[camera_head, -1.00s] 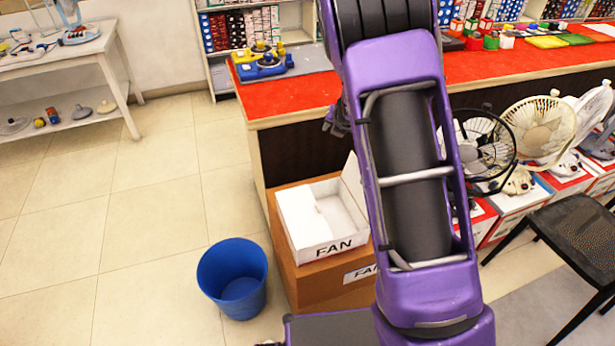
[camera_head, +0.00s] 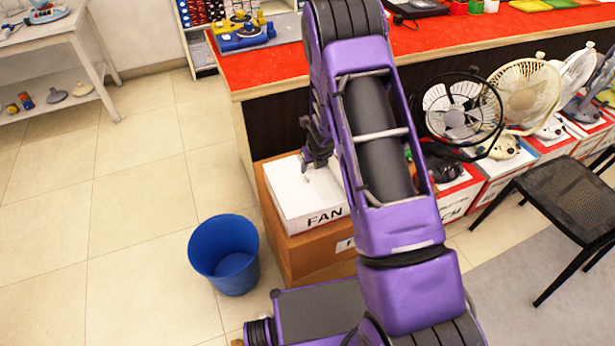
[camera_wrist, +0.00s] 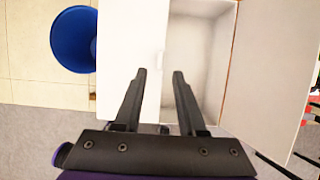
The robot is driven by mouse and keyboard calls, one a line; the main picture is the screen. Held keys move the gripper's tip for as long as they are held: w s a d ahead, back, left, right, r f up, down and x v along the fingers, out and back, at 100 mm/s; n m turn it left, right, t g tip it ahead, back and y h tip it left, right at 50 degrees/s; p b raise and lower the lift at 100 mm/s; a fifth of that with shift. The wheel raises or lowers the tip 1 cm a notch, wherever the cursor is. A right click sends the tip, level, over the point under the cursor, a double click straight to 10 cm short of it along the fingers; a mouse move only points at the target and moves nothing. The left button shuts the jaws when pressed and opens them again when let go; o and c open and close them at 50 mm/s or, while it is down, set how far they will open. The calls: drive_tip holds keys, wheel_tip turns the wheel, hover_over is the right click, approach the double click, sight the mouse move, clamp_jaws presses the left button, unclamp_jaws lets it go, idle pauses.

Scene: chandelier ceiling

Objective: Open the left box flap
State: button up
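The white box marked FAN (camera_head: 324,217) sits on a brown cardboard box beside the counter. In the wrist view its left flap (camera_wrist: 125,50) lies flat over the left part of the top. The right part is open and shows the inside (camera_wrist: 197,60), and the right flap (camera_wrist: 270,75) is folded outward. My gripper (camera_wrist: 160,72) is open and empty, with its left finger over the left flap and its right finger over the opening. In the head view my gripper (camera_head: 318,168) is at the box top, partly hidden by my arm. Contact cannot be told.
A blue bin (camera_head: 224,255) stands on the floor left of the brown box (camera_head: 320,255). The red-topped counter (camera_head: 270,75) is behind. Several fans (camera_head: 462,108) on boxes and a black chair (camera_head: 570,200) are on the right. The tiled floor at left is clear.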

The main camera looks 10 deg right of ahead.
sight(307, 175)
drive_tip(key=x, duration=0.6)
drive_tip(key=shift+w+f+b, duration=0.15)
drive_tip(key=shift+f+b, duration=0.15)
clamp_jaws()
idle(1.1)
